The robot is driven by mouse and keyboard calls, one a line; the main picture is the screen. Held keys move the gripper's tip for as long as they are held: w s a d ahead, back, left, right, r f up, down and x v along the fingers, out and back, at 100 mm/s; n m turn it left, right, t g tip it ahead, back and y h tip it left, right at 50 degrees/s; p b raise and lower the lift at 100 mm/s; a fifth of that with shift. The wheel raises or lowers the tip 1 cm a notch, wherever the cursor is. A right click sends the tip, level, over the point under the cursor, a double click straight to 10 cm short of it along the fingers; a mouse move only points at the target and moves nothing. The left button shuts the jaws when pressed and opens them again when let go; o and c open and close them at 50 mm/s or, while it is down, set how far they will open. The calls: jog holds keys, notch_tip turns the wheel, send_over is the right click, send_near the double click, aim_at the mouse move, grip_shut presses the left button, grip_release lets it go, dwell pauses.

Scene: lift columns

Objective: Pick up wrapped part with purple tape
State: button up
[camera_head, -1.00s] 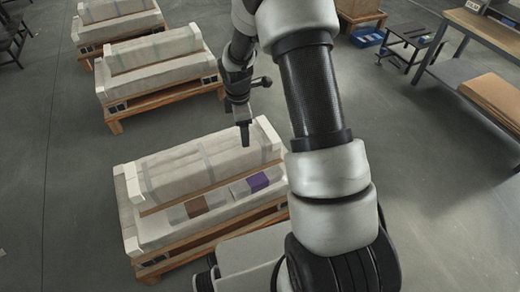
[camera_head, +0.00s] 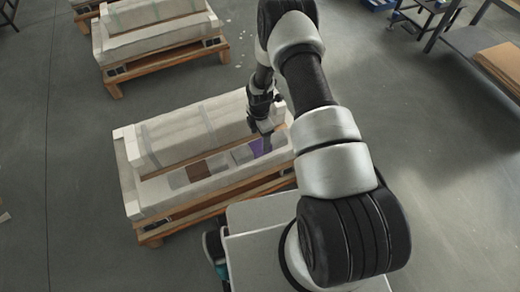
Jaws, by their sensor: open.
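The wrapped part with purple tape (camera_head: 257,147) lies on the near edge of the nearest wrapped stack, toward its right end. My gripper (camera_head: 268,133) is lowered over that part, close to the purple tape, and hides some of it. The gripper's jaws are open, but the fingertips are small in this view. I cannot tell whether they touch the part or straddle it. Left of it on the same ledge lies a wrapped part with brown tape (camera_head: 196,171).
The nearest wrapped stack (camera_head: 160,196) sits on a wooden pallet (camera_head: 150,236). A tall wrapped block (camera_head: 190,130) stands just behind the parts. Another pallet stack (camera_head: 158,42) is farther back. A table with a cardboard-coloured sheet (camera_head: 497,62) is at the right. The floor between is clear.

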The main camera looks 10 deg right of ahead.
aim_at(260, 144)
notch_tip(260, 144, down, 6)
jog(key=shift+f+b, duration=0.25)
jog(key=shift+b, duration=0.85)
jog(key=shift+w+r, duration=0.1)
jog(key=shift+r, duration=0.05)
jog(key=c, duration=1.6)
